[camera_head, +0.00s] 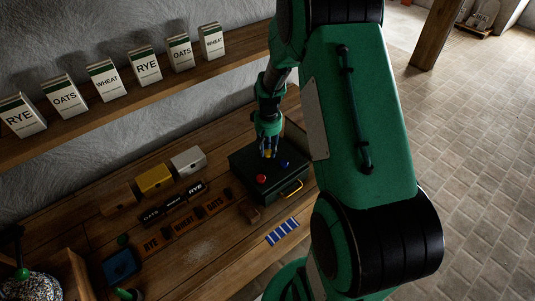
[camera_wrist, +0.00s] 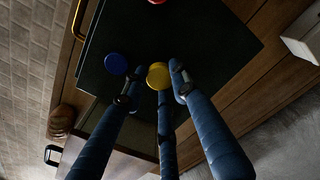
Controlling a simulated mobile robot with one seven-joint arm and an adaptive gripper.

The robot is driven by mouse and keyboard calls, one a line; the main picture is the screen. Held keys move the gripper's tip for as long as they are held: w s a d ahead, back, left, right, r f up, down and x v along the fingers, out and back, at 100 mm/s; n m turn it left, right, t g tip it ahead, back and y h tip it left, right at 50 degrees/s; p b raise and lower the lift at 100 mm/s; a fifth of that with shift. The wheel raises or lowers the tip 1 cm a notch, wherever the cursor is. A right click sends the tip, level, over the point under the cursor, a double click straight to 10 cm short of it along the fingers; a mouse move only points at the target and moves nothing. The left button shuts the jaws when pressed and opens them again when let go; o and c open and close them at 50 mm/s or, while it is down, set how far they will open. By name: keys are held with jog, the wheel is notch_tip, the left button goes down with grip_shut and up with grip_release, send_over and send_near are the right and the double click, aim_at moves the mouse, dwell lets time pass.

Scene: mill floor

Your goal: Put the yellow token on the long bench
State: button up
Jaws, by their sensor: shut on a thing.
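The yellow token (camera_head: 268,154) is at the fingertips of my gripper (camera_head: 268,150), over the lid of a dark green box (camera_head: 240,161). In the wrist view the yellow token (camera_wrist: 158,76) sits between the blue fingers of my gripper (camera_wrist: 158,82), which are shut on it. I cannot tell whether the token still touches the lid. A red token (camera_head: 261,178) and a blue token (camera_head: 285,164) lie on the same lid. The box has a yellow handle and stands on the long wooden bench (camera_head: 205,248).
On the bench stand wooden, yellow (camera_head: 154,179) and white (camera_head: 188,161) boxes, dark and brown grain labels (camera_head: 184,226), a blue striped card (camera_head: 283,231) and a blue item (camera_head: 121,265). A shelf (camera_head: 130,105) with several grain packets runs above. Bare bench shows near the front.

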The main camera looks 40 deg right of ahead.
aim_at(267, 150)
jog(key=shift+w, duration=0.15)
jog(key=shift+w+d, duration=0.2)
jog(key=shift+w, duration=0.1)
jog(key=shift+f, duration=1.8)
jog(key=shift+f, duration=0.15)
jog(key=o, duration=0.8)
notch_tip(267, 150, up, 12)
jog(key=shift+r, duration=0.15)
